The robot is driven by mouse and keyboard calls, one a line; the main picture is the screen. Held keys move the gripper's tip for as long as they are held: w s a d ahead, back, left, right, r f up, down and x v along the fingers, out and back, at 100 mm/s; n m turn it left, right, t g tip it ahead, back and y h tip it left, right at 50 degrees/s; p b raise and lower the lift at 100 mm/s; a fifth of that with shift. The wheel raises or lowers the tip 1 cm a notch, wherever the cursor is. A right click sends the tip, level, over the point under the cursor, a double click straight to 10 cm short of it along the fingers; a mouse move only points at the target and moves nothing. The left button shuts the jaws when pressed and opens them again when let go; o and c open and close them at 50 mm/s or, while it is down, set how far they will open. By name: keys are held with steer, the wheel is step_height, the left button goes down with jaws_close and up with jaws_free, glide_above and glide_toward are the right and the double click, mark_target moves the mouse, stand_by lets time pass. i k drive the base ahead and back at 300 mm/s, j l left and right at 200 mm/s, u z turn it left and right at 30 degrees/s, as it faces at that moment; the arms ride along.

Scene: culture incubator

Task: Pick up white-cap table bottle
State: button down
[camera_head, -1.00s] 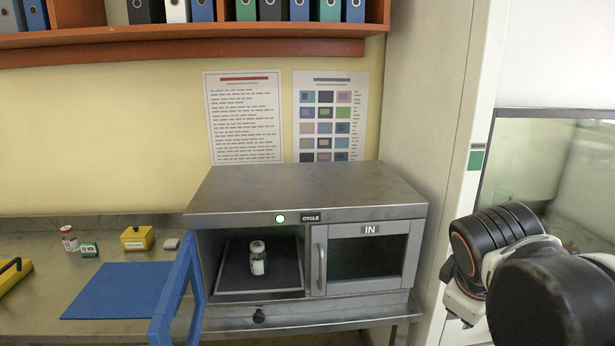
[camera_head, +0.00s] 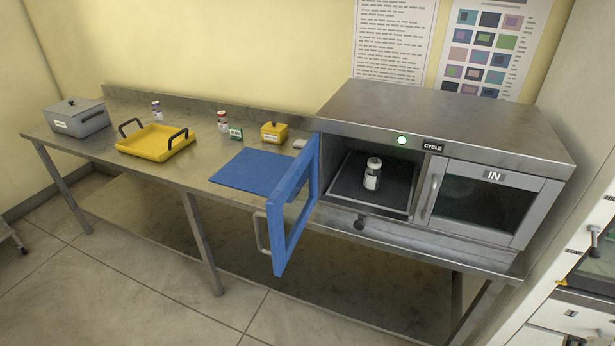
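Two small bottles stand upright towards the back of the metal table. One bottle (camera_head: 157,111) is at the left, behind the yellow tray; its cap looks pale, but it is too small to be sure. The other bottle (camera_head: 222,121) stands to the right of the tray, with red near its top. A third bottle (camera_head: 372,176), with a pale grey-white cap and a white label, stands upright inside the open left compartment of the incubator, on a dark shelf. My gripper is not in view.
The incubator (camera_head: 440,112) stands at the table's right end, its blue-framed door (camera_head: 300,222) swung open past the front edge. A yellow tray (camera_head: 140,146), green-and-white box (camera_head: 236,133), yellow box (camera_head: 275,132), blue mat (camera_head: 248,172) and grey lidded box (camera_head: 75,118) are on the table.

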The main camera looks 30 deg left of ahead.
mark_target(373, 172)
steer(key=j+u, duration=0.3)
steer(key=j, duration=2.1)
